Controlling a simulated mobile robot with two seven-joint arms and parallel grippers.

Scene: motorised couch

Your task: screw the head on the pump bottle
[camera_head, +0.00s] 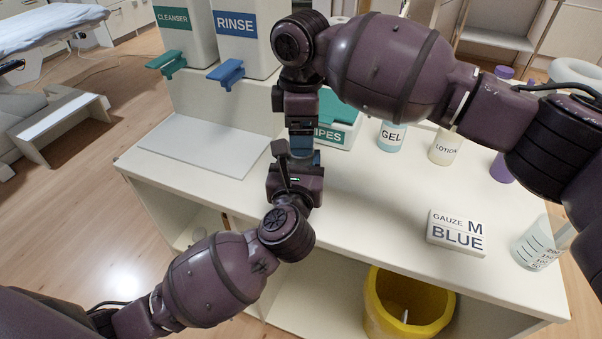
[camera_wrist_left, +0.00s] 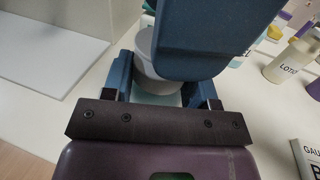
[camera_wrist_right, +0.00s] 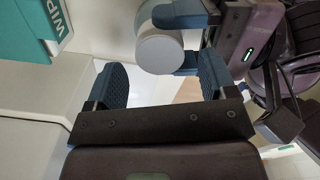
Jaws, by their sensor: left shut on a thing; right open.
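My left gripper (camera_head: 300,160) is shut on a pale cylindrical thing, apparently the pump bottle (camera_wrist_left: 148,58), above the counter. It has a grey round upper part, with a pale teal patch below it between the fingers. In the right wrist view, the left gripper's blue fingers hold the same pale cylinder (camera_wrist_right: 160,50). My right gripper (camera_wrist_right: 163,80) is open, close above the cylinder, its fingers pointing toward it. The arms hide the cylinder in the head view. I cannot make out a separate pump head or whether one is seated on the bottle.
The white counter (camera_head: 370,200) carries a wipes box (camera_head: 340,130), gel bottle (camera_head: 391,136), lotion bottle (camera_head: 445,148), gauze box (camera_head: 457,233) and measuring beaker (camera_head: 537,245). Cleanser and rinse dispensers (camera_head: 240,40) stand behind. A yellow bin (camera_head: 385,310) is below. Clear counter lies right of the grippers.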

